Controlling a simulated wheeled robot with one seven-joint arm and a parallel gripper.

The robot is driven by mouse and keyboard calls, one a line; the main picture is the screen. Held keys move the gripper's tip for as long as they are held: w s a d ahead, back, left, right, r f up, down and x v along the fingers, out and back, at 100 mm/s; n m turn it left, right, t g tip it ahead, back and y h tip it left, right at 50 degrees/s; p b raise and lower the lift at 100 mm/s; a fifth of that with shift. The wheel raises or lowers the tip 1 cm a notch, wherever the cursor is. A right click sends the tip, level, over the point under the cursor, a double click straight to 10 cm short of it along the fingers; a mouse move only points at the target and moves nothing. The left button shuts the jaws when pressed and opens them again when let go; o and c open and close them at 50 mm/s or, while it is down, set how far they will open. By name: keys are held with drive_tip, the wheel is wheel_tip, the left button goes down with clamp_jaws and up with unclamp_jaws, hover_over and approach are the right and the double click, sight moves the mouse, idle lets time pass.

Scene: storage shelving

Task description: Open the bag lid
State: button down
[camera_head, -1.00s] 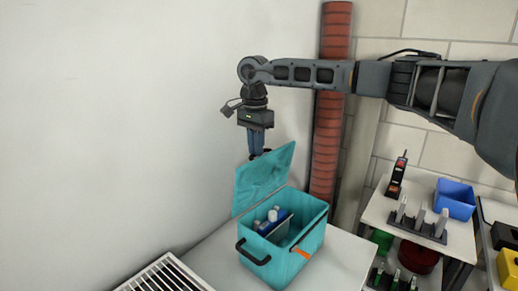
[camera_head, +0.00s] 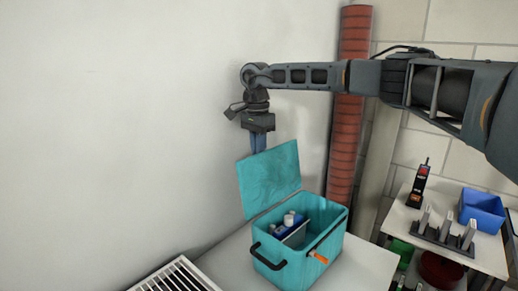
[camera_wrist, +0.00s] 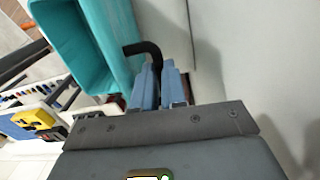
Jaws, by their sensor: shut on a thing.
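The teal bag (camera_head: 325,259) stands on a white table. Its lid (camera_head: 270,178) is raised, hinged on the left side, with its inner face showing. A blue-and-white item and some white-capped bottles (camera_head: 290,226) sit inside the bag. My gripper (camera_head: 258,150) is at the lid's top edge, and its fingertips are hidden behind the lid in the head view. In the wrist view, my gripper (camera_wrist: 160,85) has its blue fingers shut on a black curved handle (camera_wrist: 147,50), beside teal bag material (camera_wrist: 122,40).
A white wall stands close behind and left of the lid. A red pipe (camera_head: 350,110) rises at the back. A slatted white vent (camera_head: 175,276) lies at lower left. A right-hand table holds a blue bin (camera_head: 482,209), a handheld device (camera_head: 418,186) and a grey rack (camera_head: 440,238).

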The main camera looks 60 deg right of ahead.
drive_tip(key=c, duration=1.2)
unclamp_jaws()
drive_tip(key=shift+o, duration=0.2)
wheel_tip(320, 180, up, 8)
drive_tip(key=b, duration=0.1)
drive_tip(key=shift+w+f, duration=0.1)
